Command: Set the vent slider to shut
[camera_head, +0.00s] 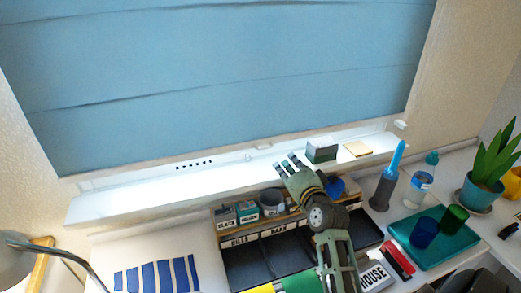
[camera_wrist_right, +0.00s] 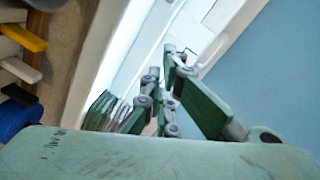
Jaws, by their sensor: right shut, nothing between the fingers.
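The vent is a pale strip with a row of dark holes (camera_head: 195,164) along the bottom of the window frame, under the blue blind. A small pale tab (camera_head: 248,157) stands on this strip to the right of the holes; I cannot tell for sure that it is the slider. My right gripper (camera_head: 286,161) is over the white sill, right of the tab and apart from the holes. Its fingers are shut and empty. In the right wrist view the green fingers (camera_wrist_right: 172,62) point toward the white window frame. My left gripper is out of view.
A dark green box (camera_head: 321,150) and a tan pad (camera_head: 357,149) sit on the sill just right of my gripper. The sill's left part is clear.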

